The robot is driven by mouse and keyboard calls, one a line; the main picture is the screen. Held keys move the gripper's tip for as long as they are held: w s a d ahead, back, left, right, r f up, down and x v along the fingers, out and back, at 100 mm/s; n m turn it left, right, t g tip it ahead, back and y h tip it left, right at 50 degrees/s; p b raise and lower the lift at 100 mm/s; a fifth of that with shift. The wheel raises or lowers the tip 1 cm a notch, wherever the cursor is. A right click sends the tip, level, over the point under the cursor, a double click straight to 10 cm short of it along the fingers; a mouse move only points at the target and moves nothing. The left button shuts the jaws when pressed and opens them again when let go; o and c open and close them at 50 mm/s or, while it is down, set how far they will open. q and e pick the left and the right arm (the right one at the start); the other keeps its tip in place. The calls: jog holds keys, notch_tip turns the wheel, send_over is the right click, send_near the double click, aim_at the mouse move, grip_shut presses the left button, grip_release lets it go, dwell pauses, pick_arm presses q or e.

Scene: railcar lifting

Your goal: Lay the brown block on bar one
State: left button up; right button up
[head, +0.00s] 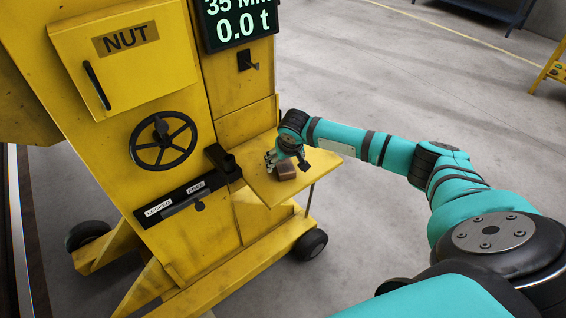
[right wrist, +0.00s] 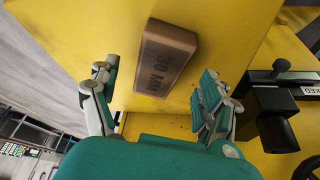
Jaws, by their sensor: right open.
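The brown block (head: 286,172) lies on the yellow fold-out shelf (head: 262,188) on the side of the yellow machine. My right gripper (head: 284,162) is over the shelf at the block. In the right wrist view the block (right wrist: 165,58) shows dark lettering, hard to read, that ends in "MM". The open fingers of the right gripper (right wrist: 160,75) are on either side of it, with gaps visible between fingers and block. My left gripper is not in view. I cannot make out a bar one in these views.
The yellow machine (head: 225,95) has a NUT door (head: 125,39), a black handwheel (head: 162,140), a lever plate (head: 182,199) and a display (head: 238,22) reading 0.0 t. A black bracket (right wrist: 275,115) stands close beside the shelf.

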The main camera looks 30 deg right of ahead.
aim_at(283, 165)
jog(key=shift+x, duration=1.25)
jog(key=c, duration=1.5)
jog(key=shift+o, duration=0.2)
jog(key=shift+r, duration=0.15)
